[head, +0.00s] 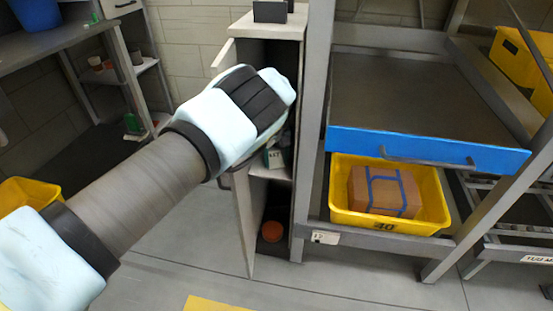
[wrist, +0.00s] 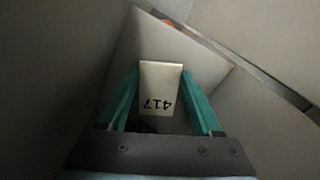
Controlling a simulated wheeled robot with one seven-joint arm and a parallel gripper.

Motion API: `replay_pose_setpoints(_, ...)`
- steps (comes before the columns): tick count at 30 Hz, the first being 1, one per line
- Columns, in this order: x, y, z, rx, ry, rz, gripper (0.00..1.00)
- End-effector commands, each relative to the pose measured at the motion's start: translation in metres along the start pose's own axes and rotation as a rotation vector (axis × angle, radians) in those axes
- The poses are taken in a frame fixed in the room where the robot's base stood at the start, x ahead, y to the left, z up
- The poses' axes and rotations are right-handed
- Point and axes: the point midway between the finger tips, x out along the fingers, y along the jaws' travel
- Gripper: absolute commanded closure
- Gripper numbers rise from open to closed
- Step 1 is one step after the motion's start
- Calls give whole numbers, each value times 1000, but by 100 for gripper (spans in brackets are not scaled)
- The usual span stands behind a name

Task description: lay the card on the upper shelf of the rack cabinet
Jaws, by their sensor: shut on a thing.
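My gripper (wrist: 160,76) has its two green fingers on either side of a pale card (wrist: 161,90) marked 417, and is shut on it. The card also shows in the head view (head: 274,158), just below my wrist, inside the narrow rack cabinet (head: 299,100). The cabinet's door stands open on the left. The card is near the upper shelf (head: 283,174), whose pale board shows beyond it in the wrist view (wrist: 205,62). I cannot tell whether the card touches the shelf. My arm hides much of the upper compartment and most of the gripper in the head view.
An orange round thing (head: 271,231) is in the cabinet's lower compartment. Dark boxes (head: 269,12) stand on its top. To the right, a rack has a blue-fronted drawer (head: 430,153) above a yellow bin (head: 343,215) holding a cardboard box (head: 384,192). A workbench (head: 60,47) stands left.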

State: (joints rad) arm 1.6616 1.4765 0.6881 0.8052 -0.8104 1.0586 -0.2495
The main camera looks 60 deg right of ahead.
Motion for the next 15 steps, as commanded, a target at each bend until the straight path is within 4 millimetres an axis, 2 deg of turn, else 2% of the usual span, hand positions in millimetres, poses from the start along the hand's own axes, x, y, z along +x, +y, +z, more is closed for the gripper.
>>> replay_pose_setpoints(1, 3, 0, 0, -1, 0, 0, 95)
replay_pose_setpoints(2, 2, 0, 0, -1, 0, 0, 32)
replay_pose_setpoints(9, 2, 0, 0, 0, 0, 0, 5)
replay_pose_setpoints(15, 2, 0, 0, 0, -1, 0, 4)
